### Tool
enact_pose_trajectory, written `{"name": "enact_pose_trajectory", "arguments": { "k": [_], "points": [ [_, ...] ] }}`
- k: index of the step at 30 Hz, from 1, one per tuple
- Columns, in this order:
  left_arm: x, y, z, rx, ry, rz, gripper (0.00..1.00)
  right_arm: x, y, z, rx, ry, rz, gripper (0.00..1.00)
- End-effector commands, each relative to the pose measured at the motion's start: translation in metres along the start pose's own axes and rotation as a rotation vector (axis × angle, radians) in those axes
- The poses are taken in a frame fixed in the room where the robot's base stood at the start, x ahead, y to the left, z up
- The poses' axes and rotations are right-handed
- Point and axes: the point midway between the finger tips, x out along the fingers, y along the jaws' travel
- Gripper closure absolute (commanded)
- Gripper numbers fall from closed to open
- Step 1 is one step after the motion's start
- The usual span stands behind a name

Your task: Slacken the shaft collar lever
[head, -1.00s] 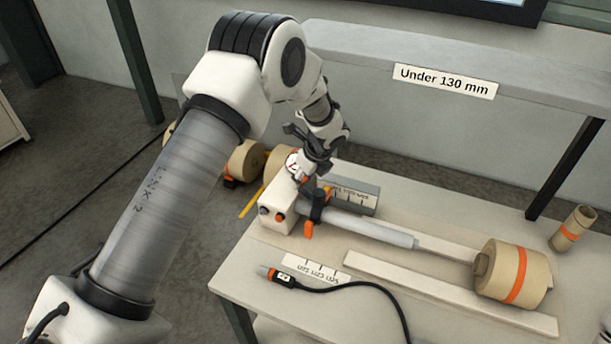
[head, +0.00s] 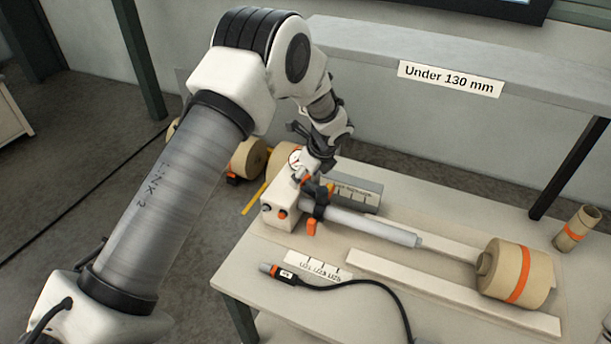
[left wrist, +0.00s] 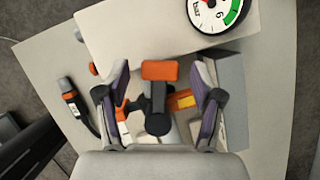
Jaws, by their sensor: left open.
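The shaft collar (head: 320,203) is a dark clamp with orange parts around the grey shaft (head: 370,227), beside the white block (head: 285,208). In the left wrist view an orange lever pad (left wrist: 158,70) sits on a black stem that ends in a round black knob (left wrist: 157,124). My left gripper (head: 308,178) points down over the collar. In the left wrist view my left gripper (left wrist: 160,88) is open, with one finger on each side of the lever and visible gaps to it. The fingertips are partly hidden in the head view. My right gripper is not in view.
A round gauge (left wrist: 212,12) is close to the fingers. A grey box (head: 357,193) stands behind the collar. A kraft roll (head: 517,272) is at the shaft's right end. A cable with an orange-tipped plug (head: 272,270) lies in front. A shelf (head: 470,65) runs behind.

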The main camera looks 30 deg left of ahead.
Motion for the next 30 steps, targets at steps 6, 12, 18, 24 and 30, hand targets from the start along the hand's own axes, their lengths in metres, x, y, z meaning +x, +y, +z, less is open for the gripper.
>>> {"name": "enact_pose_trajectory", "arguments": {
  "k": [6, 12, 18, 24, 30],
  "points": [
    [-0.043, -0.002, 0.001, 0.000, -0.003, -0.005, 0.33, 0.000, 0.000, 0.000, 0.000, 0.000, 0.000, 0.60],
    [-0.093, -0.001, 0.001, 0.000, -0.002, -0.003, 0.33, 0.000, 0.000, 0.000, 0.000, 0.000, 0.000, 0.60],
    [-0.114, -0.001, 0.000, 0.000, 0.001, 0.001, 0.33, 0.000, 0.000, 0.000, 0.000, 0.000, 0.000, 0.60],
    [-0.115, -0.001, 0.000, 0.001, 0.001, 0.002, 0.33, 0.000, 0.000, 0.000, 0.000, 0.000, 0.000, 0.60],
    [-0.115, -0.001, 0.000, 0.001, 0.001, 0.002, 0.33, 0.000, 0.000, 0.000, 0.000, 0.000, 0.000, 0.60]
  ]
}}
